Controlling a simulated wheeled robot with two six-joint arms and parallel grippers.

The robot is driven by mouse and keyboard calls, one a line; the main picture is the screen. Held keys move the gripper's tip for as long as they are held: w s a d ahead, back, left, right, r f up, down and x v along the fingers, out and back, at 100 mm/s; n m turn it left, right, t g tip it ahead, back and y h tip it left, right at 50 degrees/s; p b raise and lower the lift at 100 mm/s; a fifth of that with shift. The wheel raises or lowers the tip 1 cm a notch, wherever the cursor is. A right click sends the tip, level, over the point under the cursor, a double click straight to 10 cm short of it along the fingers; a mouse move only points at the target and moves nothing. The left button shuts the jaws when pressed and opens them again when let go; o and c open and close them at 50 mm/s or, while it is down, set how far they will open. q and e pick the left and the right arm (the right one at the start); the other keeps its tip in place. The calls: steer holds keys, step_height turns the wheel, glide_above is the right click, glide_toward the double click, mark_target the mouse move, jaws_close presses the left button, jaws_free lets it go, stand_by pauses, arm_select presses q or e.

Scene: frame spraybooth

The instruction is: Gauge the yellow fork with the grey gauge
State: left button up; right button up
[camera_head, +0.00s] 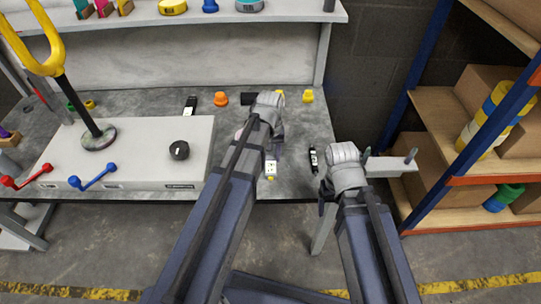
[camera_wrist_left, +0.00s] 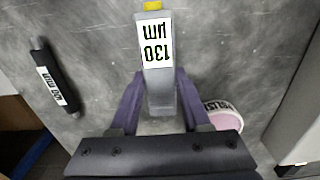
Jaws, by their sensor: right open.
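The yellow fork (camera_head: 40,50) stands at the left on a dark stem with a round base, on a pale grey box. The grey gauge (camera_wrist_left: 160,90), labelled 130 µm with a yellow end, sits between the purple fingers of my left gripper (camera_wrist_left: 159,76).
A black labelled gauge (camera_wrist_left: 53,75) lies beside the grey one. A pink-white round piece (camera_wrist_left: 225,116) lies near the left gripper's other side. The box carries a black knob (camera_head: 179,150) and red and blue levers. A blue-orange shelf rack (camera_head: 470,180) stands right.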

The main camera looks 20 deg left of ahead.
mark_target(271, 157)
arm_select(q)
steer(key=o, duration=0.6)
steer(key=shift+c, duration=0.2)
steer(key=shift+r, duration=0.1)
step_height(271, 157, up, 8)
steer(key=p, duration=0.8)
steer(key=s+d+r+m+p, duration=0.2)
steer(key=s+d+r+p, duration=0.1)
steer(key=r+p, duration=0.3)
steer(key=s+d+r+m+p, duration=0.2)
steer(key=s+d+r+p, duration=0.2)
steer(key=s+r+p, duration=0.2)
steer(key=s+d+r+m+y+p, duration=0.1)
steer(key=s+d+r+m+p, duration=0.2)
steer(key=s+r+p, duration=0.2)
step_height(271, 157, up, 3)
steer(key=p, duration=0.3)
steer(key=shift+d, duration=0.2)
